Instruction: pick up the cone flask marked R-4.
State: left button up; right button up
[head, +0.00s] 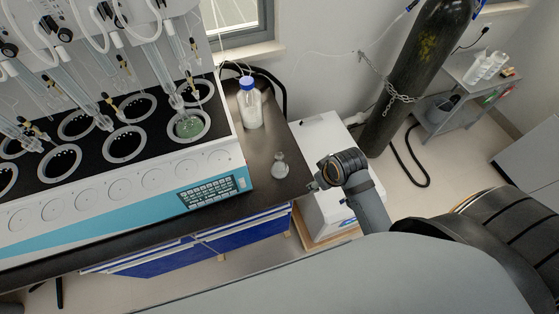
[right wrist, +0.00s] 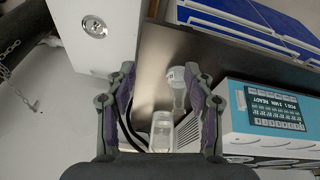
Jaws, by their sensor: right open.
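A small clear cone flask (head: 280,167) stands upright on the dark bench top, right of the multi distiller, near the bench's right end. Any marking on it is too small to read. My right gripper (head: 313,186) is just right of the flask, at the bench edge, and does not touch it. In the right wrist view my right gripper (right wrist: 158,108) is open and empty, one finger on each side. The flask (right wrist: 177,86) shows beyond the fingertips, nearer the right finger. My left gripper is not in view.
The multi distiller (head: 212,190) fills the left of the bench. A blue-capped bottle (head: 250,110) stands behind the flask. A white cabinet (head: 325,150) is right of the bench. A dark gas cylinder (head: 415,75) is chained to the wall behind.

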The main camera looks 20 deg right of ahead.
jog(key=w+a+r+n+y, duration=0.2)
jog(key=w+a+n, duration=0.15)
jog(key=w, duration=0.25)
jog(key=w+a+r+n+y, duration=0.1)
jog(key=w+a+r+n, duration=0.1)
jog(key=w+n, duration=0.3)
jog(key=m+p, duration=0.1)
send_near(279, 157)
jog(key=shift+s+a+f+g, duration=0.15)
jog(key=shift+a+f, duration=0.25)
jog(key=shift+f, duration=0.2)
jog(key=shift+w+a+f+g, duration=0.1)
jog(key=shift+a+f+g, duration=0.05)
jog(key=shift+a+f, duration=0.4)
jog(key=shift+f+y+p, duration=0.3)
jog(key=shift+p, duration=0.05)
jog(key=x, duration=0.2)
jog(key=p+x, duration=0.1)
jog(key=shift+w+d+f, duration=0.15)
jog(key=shift+w+f, duration=0.25)
jog(key=shift+w, duration=0.05)
jog(key=shift+w+f, duration=0.15)
jog(key=shift+f, duration=0.25)
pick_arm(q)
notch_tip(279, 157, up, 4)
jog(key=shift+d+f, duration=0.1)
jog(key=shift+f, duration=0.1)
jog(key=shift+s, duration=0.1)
pick_arm(e)
jog(key=shift+c, duration=0.4)
